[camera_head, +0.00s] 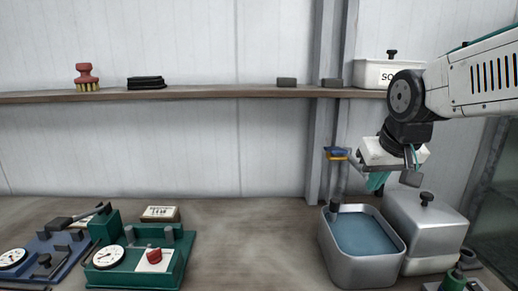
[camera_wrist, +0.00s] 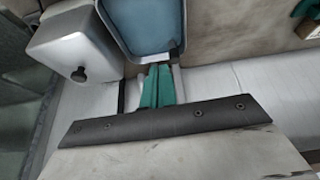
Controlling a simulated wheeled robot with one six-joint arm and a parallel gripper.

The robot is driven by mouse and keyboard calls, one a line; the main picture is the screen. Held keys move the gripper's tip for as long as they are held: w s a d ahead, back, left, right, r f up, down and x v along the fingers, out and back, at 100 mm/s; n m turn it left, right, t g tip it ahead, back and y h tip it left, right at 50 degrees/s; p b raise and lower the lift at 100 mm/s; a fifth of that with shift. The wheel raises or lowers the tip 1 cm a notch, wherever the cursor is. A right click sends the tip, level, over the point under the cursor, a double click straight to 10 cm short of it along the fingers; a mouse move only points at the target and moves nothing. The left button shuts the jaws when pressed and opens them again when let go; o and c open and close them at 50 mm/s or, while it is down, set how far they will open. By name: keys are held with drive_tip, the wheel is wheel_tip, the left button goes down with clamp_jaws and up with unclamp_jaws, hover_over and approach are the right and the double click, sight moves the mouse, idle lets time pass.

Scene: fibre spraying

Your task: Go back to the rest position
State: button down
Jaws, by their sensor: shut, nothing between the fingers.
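My gripper (camera_head: 377,181) is above and behind the water-filled metal basin, at the right in the head view. Its teal fingers (camera_wrist: 157,86) point toward the basin's edge in the wrist view, close together with nothing visible between them. The fingertips look clear of the basin, though the gap is hard to judge. The upper arm enters from the right, near the shelf's right end.
The basin (camera_head: 335,262) stands beside a lidded metal box (camera_head: 430,225). A white lidded container (camera_head: 375,73) sits on the shelf (camera_head: 220,93) near my arm. Green (camera_head: 180,260) and blue (camera_head: 45,244) gauge devices stand left. The bench middle is clear.

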drive_tip(key=s+f+g, duration=0.2)
drive_tip(key=s+f, duration=0.1)
drive_tip(key=s, duration=0.8)
drive_tip(key=s+d+f+g, duration=0.1)
drive_tip(key=s+f+g, duration=0.1)
drive_tip(key=s, duration=0.9)
drive_tip(key=shift+f, duration=0.85)
